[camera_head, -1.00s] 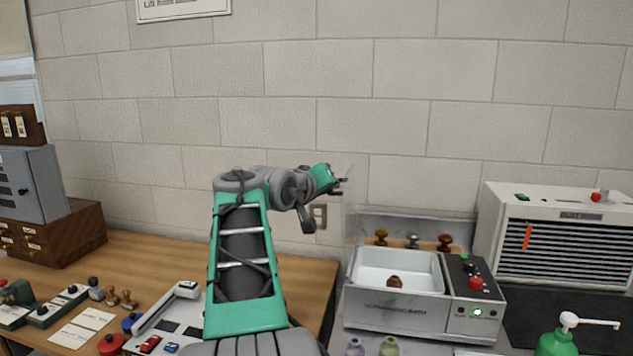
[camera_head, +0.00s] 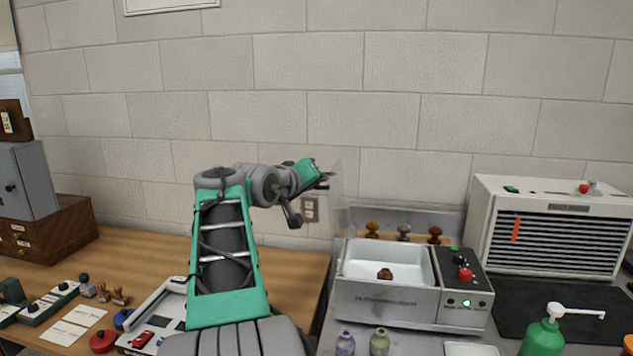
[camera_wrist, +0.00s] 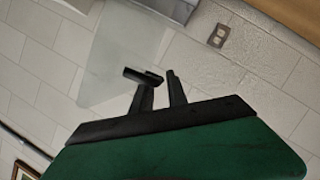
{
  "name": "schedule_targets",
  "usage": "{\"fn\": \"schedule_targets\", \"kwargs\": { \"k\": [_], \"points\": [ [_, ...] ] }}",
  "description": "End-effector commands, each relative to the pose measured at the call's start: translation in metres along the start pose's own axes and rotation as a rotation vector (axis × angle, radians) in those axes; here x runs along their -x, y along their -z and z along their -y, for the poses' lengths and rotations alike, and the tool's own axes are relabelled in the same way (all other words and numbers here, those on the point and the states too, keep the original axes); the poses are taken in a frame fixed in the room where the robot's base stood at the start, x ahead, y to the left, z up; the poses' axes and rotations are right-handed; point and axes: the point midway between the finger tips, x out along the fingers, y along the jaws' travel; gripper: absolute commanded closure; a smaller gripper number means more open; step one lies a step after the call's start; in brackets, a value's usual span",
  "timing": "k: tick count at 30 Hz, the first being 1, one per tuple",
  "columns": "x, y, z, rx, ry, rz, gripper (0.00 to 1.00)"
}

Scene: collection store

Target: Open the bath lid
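The ultrasonic bath (camera_head: 385,303) is a grey box with a white basin, and a brown object (camera_head: 385,273) lies in the basin. Its lid (camera_head: 338,205) is a clear panel standing upright at the basin's left edge, so the basin is uncovered. My gripper (camera_head: 326,178) is at the left of the lid's upper part; whether it touches is unclear. In the wrist view the lid (camera_wrist: 115,65) is a pale see-through sheet beyond the fingers. The gripper's dark fingers (camera_wrist: 158,82) stand apart, with wall visible between them. A short dark bar overlaps one fingertip.
A control panel (camera_head: 463,285) is on the bath's right. A vented white unit (camera_head: 550,225) stands further right. Knobbed stamps (camera_head: 404,232) are behind the bath. Small bottles (camera_head: 379,341) and a green pump bottle (camera_head: 543,337) stand in front. The wooden desk (camera_head: 140,258) is partly clear.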

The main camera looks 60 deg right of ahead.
Motion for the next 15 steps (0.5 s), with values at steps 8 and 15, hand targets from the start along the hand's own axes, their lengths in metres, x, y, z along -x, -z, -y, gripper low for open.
{"fn": "schedule_targets", "kwargs": {
  "k": [8,15],
  "points": [
    [0.051,0.001,0.001,-0.002,0.002,-0.005,0.81],
    [0.076,0.0,0.0,-0.001,0.0,-0.001,0.81]
  ]
}}
